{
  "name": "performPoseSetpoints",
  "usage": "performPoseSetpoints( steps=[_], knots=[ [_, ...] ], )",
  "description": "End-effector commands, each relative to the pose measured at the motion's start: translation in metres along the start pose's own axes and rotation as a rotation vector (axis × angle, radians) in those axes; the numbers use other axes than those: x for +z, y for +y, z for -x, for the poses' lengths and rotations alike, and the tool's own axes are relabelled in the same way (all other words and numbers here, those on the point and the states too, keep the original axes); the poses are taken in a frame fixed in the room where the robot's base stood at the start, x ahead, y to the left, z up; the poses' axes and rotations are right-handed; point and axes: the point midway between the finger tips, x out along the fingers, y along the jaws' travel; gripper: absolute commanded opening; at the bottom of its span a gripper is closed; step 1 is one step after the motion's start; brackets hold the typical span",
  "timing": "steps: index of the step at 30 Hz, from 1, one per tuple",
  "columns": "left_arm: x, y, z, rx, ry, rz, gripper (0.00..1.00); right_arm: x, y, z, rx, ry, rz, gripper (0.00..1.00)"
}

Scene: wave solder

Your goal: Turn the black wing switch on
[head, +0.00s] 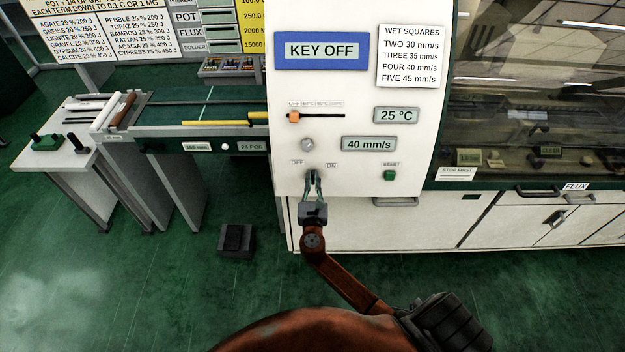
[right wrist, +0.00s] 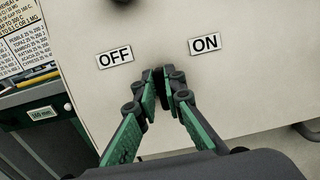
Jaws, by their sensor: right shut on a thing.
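The black wing switch (right wrist: 160,84) sits low on the white control panel, below and between the OFF label (right wrist: 114,58) and the ON label (right wrist: 205,43). My right gripper (head: 313,180) reaches up to it from below. In the right wrist view its green-padded fingertips (right wrist: 160,76) are shut on the switch, one on each side. The fingers hide most of the switch, so its exact angle is hard to tell. The panel display (head: 320,51) reads KEY OFF. My left gripper is not in view.
A round knob (head: 307,144) is just above the switch. A conveyor (head: 170,116) stands at left. A black pedal (head: 236,240) lies on the green floor.

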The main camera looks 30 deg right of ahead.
Motion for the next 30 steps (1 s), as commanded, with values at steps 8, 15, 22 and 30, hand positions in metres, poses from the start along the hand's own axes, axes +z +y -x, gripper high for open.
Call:
performPoseSetpoints(
  steps=[8, 15, 22, 30],
  knots=[
    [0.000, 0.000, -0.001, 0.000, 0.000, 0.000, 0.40, 0.000, 0.001, 0.000, 0.000, 0.000, -0.006, 0.00],
    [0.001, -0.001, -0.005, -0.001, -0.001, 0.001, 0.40, -0.001, 0.000, 0.000, -0.013, 0.001, -0.078, 0.00],
    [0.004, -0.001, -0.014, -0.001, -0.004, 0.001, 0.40, -0.003, -0.001, 0.001, -0.044, 0.002, -0.243, 0.00],
    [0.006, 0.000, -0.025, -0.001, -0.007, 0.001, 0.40, -0.004, -0.003, 0.001, -0.092, 0.002, -0.492, 0.00]
  ],
)
